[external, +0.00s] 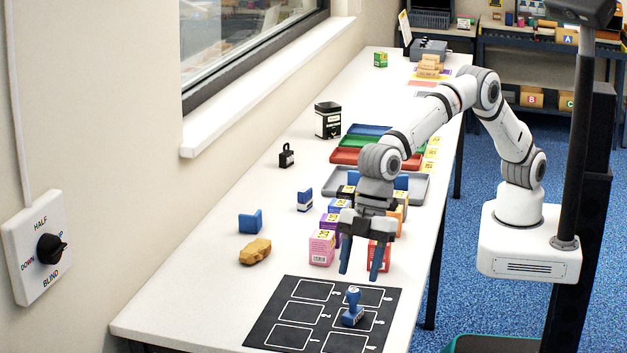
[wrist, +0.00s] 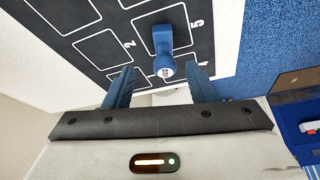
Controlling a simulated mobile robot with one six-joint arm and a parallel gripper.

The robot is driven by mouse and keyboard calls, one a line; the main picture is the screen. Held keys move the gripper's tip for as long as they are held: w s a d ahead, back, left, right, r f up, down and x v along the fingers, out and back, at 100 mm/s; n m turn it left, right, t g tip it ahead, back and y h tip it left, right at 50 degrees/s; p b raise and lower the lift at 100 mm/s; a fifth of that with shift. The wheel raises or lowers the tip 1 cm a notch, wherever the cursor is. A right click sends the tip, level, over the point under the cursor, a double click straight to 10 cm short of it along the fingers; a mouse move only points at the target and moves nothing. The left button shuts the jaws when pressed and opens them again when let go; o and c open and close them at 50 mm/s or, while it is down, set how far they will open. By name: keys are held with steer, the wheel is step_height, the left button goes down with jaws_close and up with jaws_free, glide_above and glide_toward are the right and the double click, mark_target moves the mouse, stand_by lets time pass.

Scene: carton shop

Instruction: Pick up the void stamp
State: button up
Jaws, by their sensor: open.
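A blue stamp (external: 353,306) with a rounded knob handle stands on a black mat (external: 262,318) with white outlined squares. It is in the right column, around the middle square. In the wrist view the stamp (wrist: 163,38) is near the printed number 5, and its pale knob end carries small dark letters too blurred to read surely. My gripper (external: 361,272) is open and empty above the mat, pointing down, a little behind and above the stamp. In the wrist view the knob lies between the two blue fingers, apart from both.
A pink carton (external: 321,248) and a red carton (external: 379,257) stand just behind the mat, close to my gripper. A tan lump (external: 255,252), a blue block (external: 250,221) and a blue-and-white item (external: 304,200) lie left. The table's front left is clear.

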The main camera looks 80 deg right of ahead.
mark_target(355, 304)
steer(key=shift+s+a+f, duration=0.3)
steer(key=shift+a+f, duration=0.3)
steer(key=shift+f, duration=0.15)
steer(key=x, duration=0.4)
steer(key=p+x, duration=0.1)
steer(key=x, duration=0.1)
steer(key=shift+w+d+f, duration=0.1)
steer(key=shift+f, duration=0.35)
steer(key=shift+c, duration=0.4)
steer(key=shift+r, duration=0.1)
steer(key=c, duration=1)
